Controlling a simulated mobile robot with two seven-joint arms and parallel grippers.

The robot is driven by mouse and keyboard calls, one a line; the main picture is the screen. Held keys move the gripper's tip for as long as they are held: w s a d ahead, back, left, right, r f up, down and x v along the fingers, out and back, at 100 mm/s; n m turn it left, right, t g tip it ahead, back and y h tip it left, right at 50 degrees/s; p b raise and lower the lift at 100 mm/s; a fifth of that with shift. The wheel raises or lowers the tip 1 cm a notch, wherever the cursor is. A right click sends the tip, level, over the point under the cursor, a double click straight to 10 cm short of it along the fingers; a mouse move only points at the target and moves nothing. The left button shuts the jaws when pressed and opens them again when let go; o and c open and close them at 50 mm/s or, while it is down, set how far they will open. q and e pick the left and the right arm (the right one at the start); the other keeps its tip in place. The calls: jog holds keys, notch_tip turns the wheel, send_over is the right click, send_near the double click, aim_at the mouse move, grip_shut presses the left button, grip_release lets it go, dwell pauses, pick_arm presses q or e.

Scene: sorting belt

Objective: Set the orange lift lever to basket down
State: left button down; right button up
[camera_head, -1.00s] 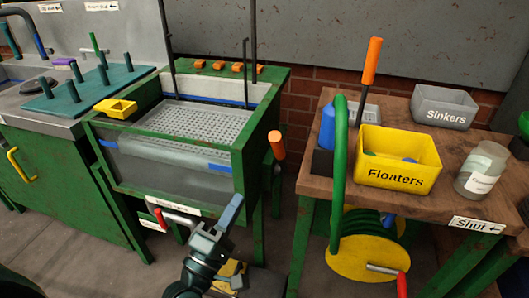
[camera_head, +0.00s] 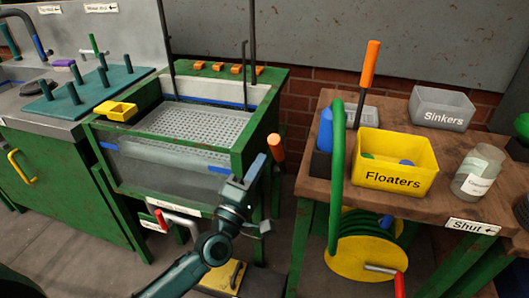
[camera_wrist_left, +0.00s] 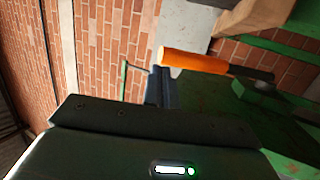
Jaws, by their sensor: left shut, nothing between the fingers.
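The orange lift lever (camera_head: 276,147) stands on the right side of the green tank, its orange grip pointing up. The grey perforated basket (camera_head: 195,122) sits inside the tank near its top. My left gripper (camera_head: 256,166) is shut and empty, just left of and slightly below the orange grip in the head view. In the left wrist view the lever (camera_wrist_left: 195,60) lies across the picture close to the shut fingertips (camera_wrist_left: 157,88); I cannot tell whether they touch it. My right gripper is not in view.
A wooden table with a yellow Floaters bin (camera_head: 395,165) and a grey Sinkers bin (camera_head: 443,108) stands to the right. A green hoop (camera_head: 337,180) and a yellow hose reel (camera_head: 365,258) are at its near side. A red-handled valve (camera_head: 161,219) is below the tank.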

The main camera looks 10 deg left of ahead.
aim_at(271, 144)
pick_arm(q)
jog(key=shift+x, duration=1.15)
jog(key=shift+w+d+r, duration=0.1)
jog(key=shift+w+r, duration=0.05)
jog(key=shift+w, duration=0.2)
